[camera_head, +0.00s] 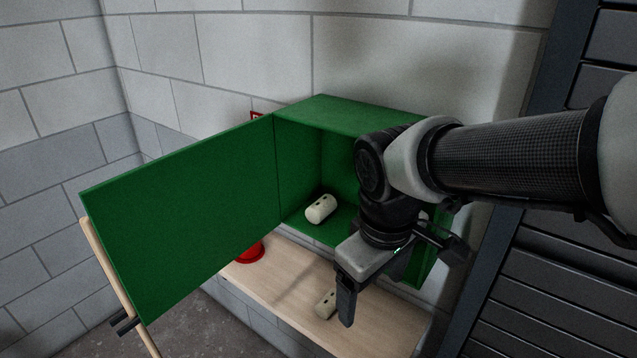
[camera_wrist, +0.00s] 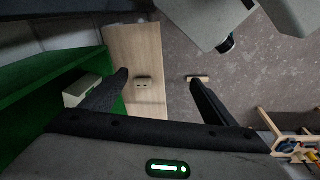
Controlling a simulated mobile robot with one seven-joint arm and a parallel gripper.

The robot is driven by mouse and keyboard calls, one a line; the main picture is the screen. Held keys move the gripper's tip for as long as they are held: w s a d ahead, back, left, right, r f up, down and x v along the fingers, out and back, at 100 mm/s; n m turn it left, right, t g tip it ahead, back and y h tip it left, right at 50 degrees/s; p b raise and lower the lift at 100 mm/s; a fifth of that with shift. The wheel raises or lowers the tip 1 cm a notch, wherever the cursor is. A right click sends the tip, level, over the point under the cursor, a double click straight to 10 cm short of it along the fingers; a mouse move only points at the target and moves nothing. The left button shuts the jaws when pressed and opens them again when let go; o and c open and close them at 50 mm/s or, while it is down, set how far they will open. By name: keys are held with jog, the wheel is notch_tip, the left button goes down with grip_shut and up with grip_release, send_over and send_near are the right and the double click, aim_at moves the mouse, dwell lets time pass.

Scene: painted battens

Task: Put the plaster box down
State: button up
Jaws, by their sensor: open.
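A pale box (camera_wrist: 80,90), which appears to be the plaster box, sits at the opening of the green cabinet (camera_head: 320,105) in the wrist view, beside my left finger. That finger partly covers it. I cannot make it out in the head view, where my arm hides the cabinet's right part. My gripper (camera_head: 398,283) is in front of the cabinet's right side, pointing down over the wooden shelf. In the wrist view my gripper (camera_wrist: 157,78) has its fingers wide apart, with nothing between them.
The cabinet's green door (camera_head: 180,220) stands open to the left. A pale cylinder (camera_head: 321,208) lies inside the cabinet. Another (camera_head: 327,302) lies on the wooden shelf (camera_head: 285,285) below, right of a red object (camera_head: 250,253). Dark slatted panels (camera_head: 560,270) stand at right.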

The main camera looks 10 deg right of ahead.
jog(key=s+r+m+t, duration=0.3)
jog(key=r+m, duration=0.3)
jog(key=shift+s+a+r+t+y, duration=0.2)
jog(key=shift+a+r+t+y, duration=0.1)
jog(key=shift+r, duration=0.1)
